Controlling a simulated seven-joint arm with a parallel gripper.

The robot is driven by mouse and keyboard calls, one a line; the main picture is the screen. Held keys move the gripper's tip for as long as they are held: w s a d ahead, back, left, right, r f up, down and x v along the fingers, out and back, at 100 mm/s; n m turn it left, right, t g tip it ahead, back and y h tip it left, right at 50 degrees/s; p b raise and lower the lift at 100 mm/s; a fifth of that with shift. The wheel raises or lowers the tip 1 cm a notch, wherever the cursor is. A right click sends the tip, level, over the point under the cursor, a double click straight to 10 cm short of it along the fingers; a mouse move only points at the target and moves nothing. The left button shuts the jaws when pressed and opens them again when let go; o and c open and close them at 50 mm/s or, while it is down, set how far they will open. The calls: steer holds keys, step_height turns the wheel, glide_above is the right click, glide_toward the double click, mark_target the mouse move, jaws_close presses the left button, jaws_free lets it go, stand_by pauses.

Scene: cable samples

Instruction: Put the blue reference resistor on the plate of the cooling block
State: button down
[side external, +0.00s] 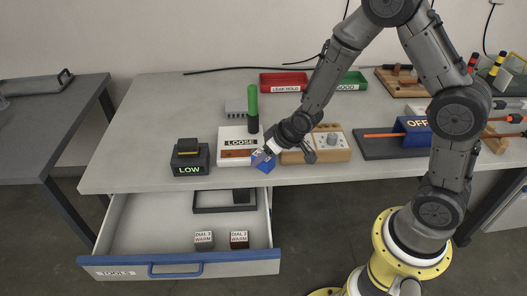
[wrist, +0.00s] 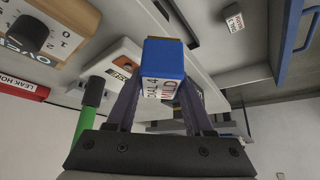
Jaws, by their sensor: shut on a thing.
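My gripper (side external: 266,153) is shut on a blue block (side external: 264,164) with a white label, held at the bench's front edge by the open drawer. In the wrist view the blue block (wrist: 165,58) sits between my fingers (wrist: 162,82); its label seems to read DIAL 4 MILD. A small grey block (side external: 236,107) stands farther back on the bench and may be the cooling block; its plate cannot be made out. A dark unit marked LOW (side external: 189,158) stands to the left of my gripper.
A knobbed box (side external: 322,145) is to the right. The open drawer (side external: 180,264) holds two WARM cubes (side external: 204,240) (side external: 239,240). The bench's left part is clear.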

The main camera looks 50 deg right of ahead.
mark_target(274, 160)
steer(key=s, duration=0.2)
steer(key=s+d, duration=0.1)
steer(key=shift+d+f+m+h, duration=0.1)
steer(key=shift+f+m+h, duration=0.2)
steer(key=shift+f+m, duration=0.1)
steer(key=shift+w, duration=0.1)
stand_by(0.5)
steer(key=w+d+r+m, duration=0.1)
steer(key=w+d+r, duration=0.2)
steer(key=w, duration=0.5)
steer(key=w+d+r, duration=0.2)
steer(key=w+r, duration=0.1)
steer(key=w, duration=0.6)
steer(key=w+d+r+m, duration=0.1)
steer(key=w+d+r, duration=0.15)
steer(key=w, duration=0.55)
steer(key=w+d+f+m+h, duration=0.1)
steer(key=w+d+f, duration=0.1)
steer(key=w+d, duration=0.4)
steer(key=w+d+f+m+h, duration=0.1)
steer(key=w+d+f, duration=0.15)
steer(key=d, duration=0.55)
steer(key=shift+g, duration=0.3)
steer(key=shift+w+a+f, duration=0.1)
steer(key=shift+w+f, duration=0.1)
steer(key=shift+f, duration=1.2)
steer(key=shift+w+a+f, duration=0.1)
steer(key=shift+w+f, duration=0.1)
steer(key=shift+f, duration=1.2)
